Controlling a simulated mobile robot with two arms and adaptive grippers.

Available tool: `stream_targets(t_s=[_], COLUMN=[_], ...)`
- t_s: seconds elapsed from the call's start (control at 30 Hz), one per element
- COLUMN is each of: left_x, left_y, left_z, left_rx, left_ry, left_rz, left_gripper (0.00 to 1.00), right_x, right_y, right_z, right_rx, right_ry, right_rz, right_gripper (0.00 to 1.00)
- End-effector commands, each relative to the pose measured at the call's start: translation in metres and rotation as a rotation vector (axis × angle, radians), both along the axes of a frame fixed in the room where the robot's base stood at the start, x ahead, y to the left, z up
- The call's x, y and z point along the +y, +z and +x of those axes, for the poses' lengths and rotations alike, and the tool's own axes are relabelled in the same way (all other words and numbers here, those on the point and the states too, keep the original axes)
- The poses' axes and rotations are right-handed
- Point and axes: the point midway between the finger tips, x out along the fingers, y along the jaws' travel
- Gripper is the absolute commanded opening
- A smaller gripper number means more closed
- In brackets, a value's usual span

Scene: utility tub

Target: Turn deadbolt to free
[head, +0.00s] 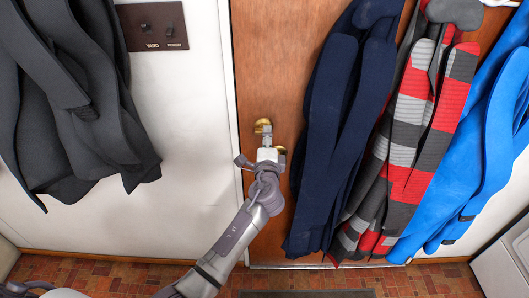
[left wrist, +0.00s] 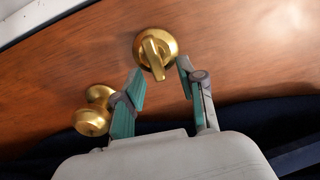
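The brass deadbolt (left wrist: 155,53) is on the brown wooden door (head: 272,62), with its thumb-turn sticking out of a round plate. In the left wrist view the turn points down and slightly right in the picture. My left gripper (left wrist: 161,77) is open, with one finger on each side of the turn; a gap shows on both sides. In the head view my left gripper (head: 265,132) is in front of the deadbolt (head: 263,123) and hides part of it. My right gripper is not in either view.
A brass door knob (left wrist: 92,118) sits beside the deadbolt. Dark blue (head: 340,125), striped (head: 415,125) and bright blue garments (head: 470,150) hang on the door's right side. Dark grey garments (head: 75,100) hang on the left wall, near a brown switch plate (head: 152,26).

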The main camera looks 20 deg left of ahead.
Motion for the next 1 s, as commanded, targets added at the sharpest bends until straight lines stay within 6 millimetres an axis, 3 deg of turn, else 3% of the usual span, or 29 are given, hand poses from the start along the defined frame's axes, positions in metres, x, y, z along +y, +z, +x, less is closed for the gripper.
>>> stream_targets(t_s=[0.2,0.4,0.6,0.83,1.0], left_x=[-0.013,-0.021,-0.023,-0.024,-0.024], left_y=[0.0,0.002,0.003,0.003,0.003], left_z=[-0.049,-0.081,-0.094,-0.094,-0.094], left_rx=[0.001,0.0,-0.002,-0.002,-0.002], left_ry=[0.0,0.002,0.004,0.004,0.004], left_rz=[-0.003,-0.001,0.0,0.0,0.0], left_gripper=[0.4,0.4,0.4,0.4,0.4], right_x=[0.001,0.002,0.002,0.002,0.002], right_y=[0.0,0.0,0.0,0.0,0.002], right_z=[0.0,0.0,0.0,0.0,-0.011], right_rx=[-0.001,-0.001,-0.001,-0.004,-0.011], right_ry=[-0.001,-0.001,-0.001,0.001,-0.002], right_rz=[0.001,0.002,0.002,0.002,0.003], right_gripper=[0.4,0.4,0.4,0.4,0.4])
